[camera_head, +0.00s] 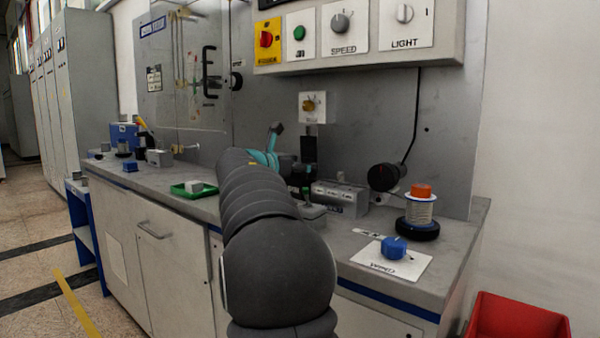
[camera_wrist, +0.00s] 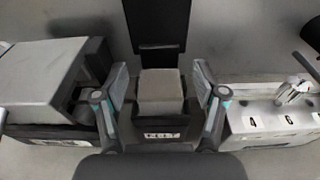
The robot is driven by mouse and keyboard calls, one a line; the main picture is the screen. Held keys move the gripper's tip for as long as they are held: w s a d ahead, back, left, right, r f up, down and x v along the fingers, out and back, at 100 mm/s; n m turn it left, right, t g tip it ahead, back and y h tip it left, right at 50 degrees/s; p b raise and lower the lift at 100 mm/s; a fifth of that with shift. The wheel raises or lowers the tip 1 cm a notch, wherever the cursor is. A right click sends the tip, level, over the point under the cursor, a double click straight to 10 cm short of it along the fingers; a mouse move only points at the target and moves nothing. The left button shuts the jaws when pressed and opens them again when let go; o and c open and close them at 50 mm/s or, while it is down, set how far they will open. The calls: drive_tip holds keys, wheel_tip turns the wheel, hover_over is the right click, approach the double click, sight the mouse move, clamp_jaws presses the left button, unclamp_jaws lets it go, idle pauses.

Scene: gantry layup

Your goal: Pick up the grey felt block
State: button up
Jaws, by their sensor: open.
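A pale grey block (camera_wrist: 160,92), which looks like the felt block, sits in a dark holder with a white label (camera_wrist: 162,135) in the wrist view. A black upright plate (camera_wrist: 157,22) rises behind it. My gripper (camera_wrist: 161,78) is open, with one finger on the left of the block and one on the right. Small gaps show between block and fingers, so nothing is gripped. In the head view my arm hides the block and most of the gripper; the black upright (camera_head: 309,155) shows just beyond.
A numbered metal box (camera_wrist: 272,118) stands close right of my gripper, and a grey metal device (camera_wrist: 45,85) close left. On the bench, a green tray (camera_head: 181,192) bears a small light block (camera_head: 195,186). A spool (camera_head: 419,210) and blue knob (camera_head: 394,246) are at right.

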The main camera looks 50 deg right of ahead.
drive_tip(key=c, duration=0.9)
drive_tip(key=shift+r, duration=0.15)
